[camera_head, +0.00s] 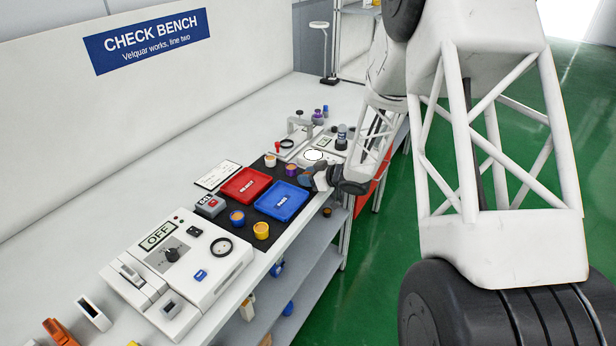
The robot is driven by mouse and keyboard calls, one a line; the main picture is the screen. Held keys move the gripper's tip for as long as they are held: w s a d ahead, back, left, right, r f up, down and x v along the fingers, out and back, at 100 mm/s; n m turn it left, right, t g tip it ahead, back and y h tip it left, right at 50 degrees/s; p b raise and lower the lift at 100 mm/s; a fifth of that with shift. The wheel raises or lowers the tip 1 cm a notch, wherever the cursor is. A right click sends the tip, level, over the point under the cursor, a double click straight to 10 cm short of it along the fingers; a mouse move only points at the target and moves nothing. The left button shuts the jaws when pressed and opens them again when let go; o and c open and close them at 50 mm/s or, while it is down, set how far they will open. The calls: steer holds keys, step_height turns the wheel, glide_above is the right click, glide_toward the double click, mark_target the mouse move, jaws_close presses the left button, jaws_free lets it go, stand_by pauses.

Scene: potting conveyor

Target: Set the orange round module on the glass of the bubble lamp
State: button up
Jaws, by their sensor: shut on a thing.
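My gripper (310,178) is low over the right edge of the dark mat, beside the blue tray. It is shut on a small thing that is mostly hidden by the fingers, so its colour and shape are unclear. A bright white round disc with a dark rim, which looks like the glass of the bubble lamp (313,155), lies just beyond the gripper.
A red tray (246,184) and a blue tray (281,201) lie on the dark mat. A white tester marked OFF (180,262) stands nearer. A clamp fixture (298,130) and a dark-capped cylinder (342,136) stand beyond.

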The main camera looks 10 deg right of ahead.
steer(key=shift+f, duration=0.15)
steer(key=o, duration=0.9)
steer(key=shift+v, duration=0.9)
steer(key=v, duration=1)
steer(key=shift+s+d, duration=0.15)
steer(key=shift+r, duration=0.25)
